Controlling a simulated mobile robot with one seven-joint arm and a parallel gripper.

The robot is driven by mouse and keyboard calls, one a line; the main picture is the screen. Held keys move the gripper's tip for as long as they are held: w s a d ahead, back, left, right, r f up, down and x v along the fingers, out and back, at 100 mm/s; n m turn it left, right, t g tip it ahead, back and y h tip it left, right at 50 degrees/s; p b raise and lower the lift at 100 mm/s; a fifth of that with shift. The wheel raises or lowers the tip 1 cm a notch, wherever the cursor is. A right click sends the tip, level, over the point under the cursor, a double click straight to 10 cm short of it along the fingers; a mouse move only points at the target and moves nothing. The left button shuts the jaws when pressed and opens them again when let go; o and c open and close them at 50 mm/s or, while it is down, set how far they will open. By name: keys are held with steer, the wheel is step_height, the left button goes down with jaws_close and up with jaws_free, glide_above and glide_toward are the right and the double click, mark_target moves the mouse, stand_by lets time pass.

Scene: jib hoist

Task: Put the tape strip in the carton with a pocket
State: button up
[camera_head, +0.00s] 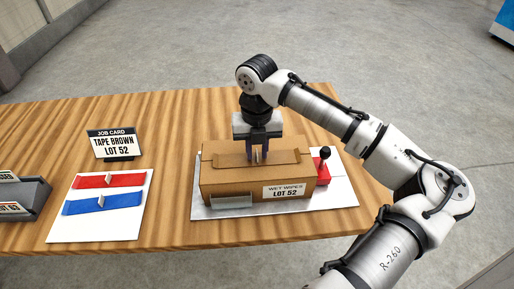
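A brown carton (255,184) labelled "WET WIPES LOT 52" stands on a pale board (342,194). A small grey, clear-looking pocket (232,203) is on its front at the lower left. A brown strip (229,160) lies along the carton's top; I cannot tell whether it is loose or stuck down. A red strip (87,182) and a blue strip (122,201), each with a small pale tab, lie on a white sheet. My gripper (261,155) points down at the middle of the carton's top, at the brown strip. Whether its fingers grip anything is too small to tell.
A job card (114,143) reading "TAPE BROWN LOT 52" stands behind the white sheet (61,231). A grey tray (30,199) with partly cut-off labels sits at the left edge. A red block with a black knob (324,154) stands right of the carton. Bare wood lies between sheet and board.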

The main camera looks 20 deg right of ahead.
steer(key=shift+r, duration=0.1)
step_height(320, 180, up, 12)
steer(key=b, duration=0.1)
stand_by(0.5)
